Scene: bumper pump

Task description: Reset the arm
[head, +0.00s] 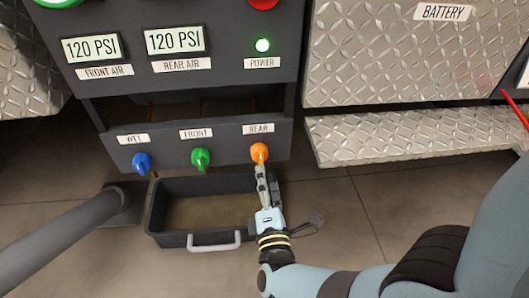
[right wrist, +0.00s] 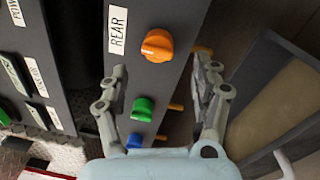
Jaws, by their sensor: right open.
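My right gripper (head: 262,186) is in front of the lower panel, just below the orange knob (head: 260,152) labelled REAR. In the right wrist view the open gripper (right wrist: 160,85) has its two fingers apart with nothing between the tips, and the orange knob (right wrist: 157,45) lies beyond them. The green FRONT knob (head: 200,158) and the blue WET knob (head: 142,162) sit to the left on the same panel. I cannot tell whether a fingertip touches the orange knob. My left gripper is not in view.
A black tray (head: 160,235) with a pale handle and brownish contents stands on the floor under the knobs. A metal step (head: 420,138) juts out on the right. A grey post (head: 65,232) stands at left.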

